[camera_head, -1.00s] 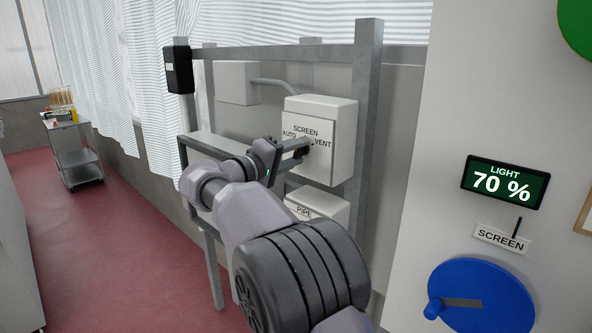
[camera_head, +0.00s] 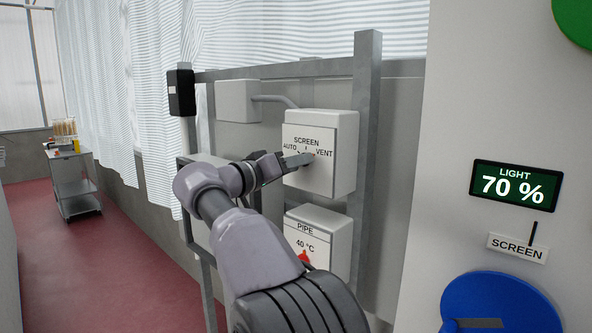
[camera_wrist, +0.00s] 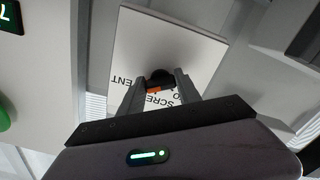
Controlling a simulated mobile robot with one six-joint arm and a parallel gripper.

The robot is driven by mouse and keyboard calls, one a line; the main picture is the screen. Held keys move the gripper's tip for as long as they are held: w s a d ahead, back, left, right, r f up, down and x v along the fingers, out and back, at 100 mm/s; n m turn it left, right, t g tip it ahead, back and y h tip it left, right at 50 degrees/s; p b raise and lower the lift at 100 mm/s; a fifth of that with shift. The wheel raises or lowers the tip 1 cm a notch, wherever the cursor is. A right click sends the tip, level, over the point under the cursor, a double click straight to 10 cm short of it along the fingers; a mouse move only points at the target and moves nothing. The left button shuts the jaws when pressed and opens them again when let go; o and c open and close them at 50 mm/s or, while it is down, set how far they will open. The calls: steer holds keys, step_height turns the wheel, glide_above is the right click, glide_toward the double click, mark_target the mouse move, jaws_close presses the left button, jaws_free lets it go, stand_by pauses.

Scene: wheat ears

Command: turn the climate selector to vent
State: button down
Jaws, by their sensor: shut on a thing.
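The climate selector is a small dark knob with an orange mark (camera_wrist: 154,88), seen in the wrist view on the front of a white box (camera_head: 318,182). The box face reads SCREEN at the top, AUTO at left and VENT at right. My gripper (camera_head: 307,158) is at the box face, shut on the knob, with one finger on each side of it in the wrist view (camera_wrist: 160,82). In the head view the fingers hide most of the knob. The orange mark lies toward the SCREEN and VENT lettering in the wrist view; its exact setting cannot be told.
A PIPE box (camera_head: 323,237) with a red knob (camera_head: 304,257) and 40 °C label sits just below. A grey post (camera_head: 366,130) stands close at right. A trolley (camera_head: 75,186) stands far left.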

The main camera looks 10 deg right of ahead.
stand_by(0.6)
steer(key=c, duration=0.8)
jaws_free()
steer(key=shift+c, duration=0.2)
steer(key=p+v, duration=0.3)
steer(key=v, duration=1.4)
steer(key=shift+a, duration=0.15)
steer(key=shift+s, duration=0.1)
